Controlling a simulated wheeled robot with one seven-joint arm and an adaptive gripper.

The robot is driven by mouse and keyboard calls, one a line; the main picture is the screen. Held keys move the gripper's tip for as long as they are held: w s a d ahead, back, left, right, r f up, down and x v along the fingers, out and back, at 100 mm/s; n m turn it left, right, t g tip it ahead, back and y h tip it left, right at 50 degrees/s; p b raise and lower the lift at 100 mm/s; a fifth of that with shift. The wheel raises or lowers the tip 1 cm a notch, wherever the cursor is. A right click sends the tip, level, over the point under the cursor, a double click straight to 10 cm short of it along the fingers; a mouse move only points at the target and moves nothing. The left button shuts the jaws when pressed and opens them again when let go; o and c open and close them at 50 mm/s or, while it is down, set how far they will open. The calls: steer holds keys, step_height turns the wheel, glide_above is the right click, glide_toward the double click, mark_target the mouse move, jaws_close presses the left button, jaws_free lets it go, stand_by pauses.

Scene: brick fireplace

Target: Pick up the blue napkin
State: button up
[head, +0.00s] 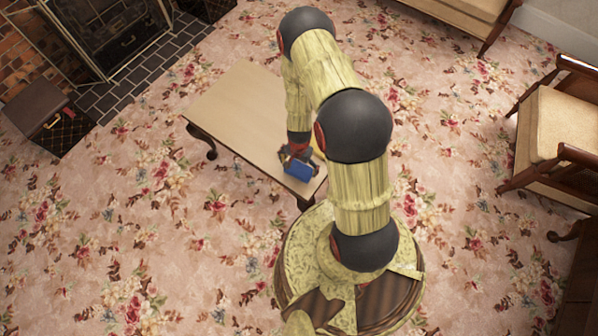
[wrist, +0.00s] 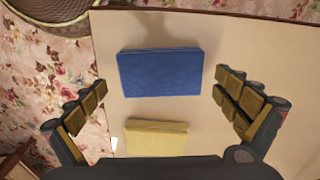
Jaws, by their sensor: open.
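The blue napkin (wrist: 160,72) is a flat, folded rectangle lying on the pale table top (wrist: 240,40). In the head view the blue napkin (head: 298,168) shows at the table's near end, just below my gripper (head: 297,153), which is small there and partly hidden by my arm. In the wrist view my gripper (wrist: 172,110) is open, with its fingers wide apart and nothing between them in contact. The blue napkin lies ahead of the fingertips, roughly centred between them, and apart from both.
A folded yellow napkin (wrist: 156,138) lies on the table close to the blue one, nearer the gripper's palm. The wooden table (head: 235,95) has bare space toward its far end. Flowered carpet surrounds it. A chair (head: 560,125) stands right; a brown case (head: 40,108) lies left.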

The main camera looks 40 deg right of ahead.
mark_target(299, 169)
step_height(299, 169, down, 3)
steer(key=shift+f+b, duration=0.15)
steer(key=shift+b, duration=0.45)
steer(key=c, duration=0.3)
steer(key=c, duration=0.6)
